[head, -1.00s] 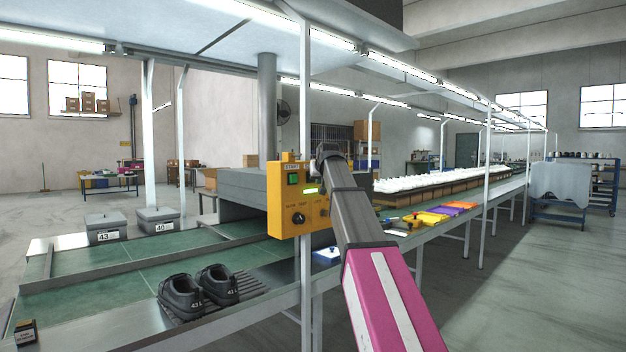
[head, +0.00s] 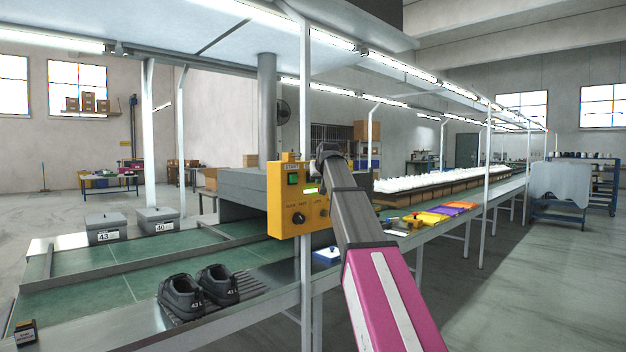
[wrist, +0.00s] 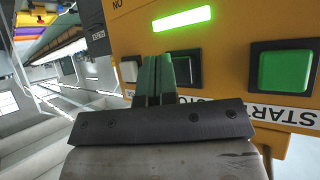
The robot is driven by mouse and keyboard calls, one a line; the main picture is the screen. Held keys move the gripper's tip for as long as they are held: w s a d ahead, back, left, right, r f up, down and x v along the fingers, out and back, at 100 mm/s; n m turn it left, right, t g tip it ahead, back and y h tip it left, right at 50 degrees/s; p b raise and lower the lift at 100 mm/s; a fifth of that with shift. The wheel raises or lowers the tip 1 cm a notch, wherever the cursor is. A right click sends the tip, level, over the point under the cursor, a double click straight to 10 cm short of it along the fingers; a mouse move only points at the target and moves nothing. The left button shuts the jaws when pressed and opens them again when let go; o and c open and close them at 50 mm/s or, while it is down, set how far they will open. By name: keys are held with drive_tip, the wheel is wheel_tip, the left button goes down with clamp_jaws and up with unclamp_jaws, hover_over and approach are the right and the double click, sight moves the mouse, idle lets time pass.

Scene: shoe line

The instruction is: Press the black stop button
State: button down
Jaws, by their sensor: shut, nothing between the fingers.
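The yellow control box (head: 283,222) is mounted on a post in the head view, left of my arm. In the wrist view its face fills the upper right. The black stop button (wrist: 187,67) sits there between the green START button (wrist: 285,70) and a pale button (wrist: 130,70); its label is partly covered. My gripper (wrist: 157,60) is shut and empty, its green fingers overlapping the black button's left edge in this view. I cannot tell whether they touch it.
The box also carries a lit green display (head: 311,190) and a black knob (head: 298,219). A pair of black shoes (head: 200,290) lies on the line at lower left. Grey bins (head: 104,228) stand behind the green belt. Open floor is at the right.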

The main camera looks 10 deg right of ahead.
idle(0.7)
drive_tip(key=shift+w+a, duration=0.25)
drive_tip(key=shift+w, duration=0.1)
drive_tip(key=shift+w+a, duration=0.35)
drive_tip(key=shift+w, duration=0.1)
idle(1.0)
drive_tip(key=shift+s+d, duration=0.55)
drive_tip(key=shift+s, duration=0.25)
drive_tip(key=s+d, duration=0.1)
drive_tip(key=s, duration=0.1)
drive_tip(key=s+d, duration=0.2)
idle(0.7)
idle(0.4)
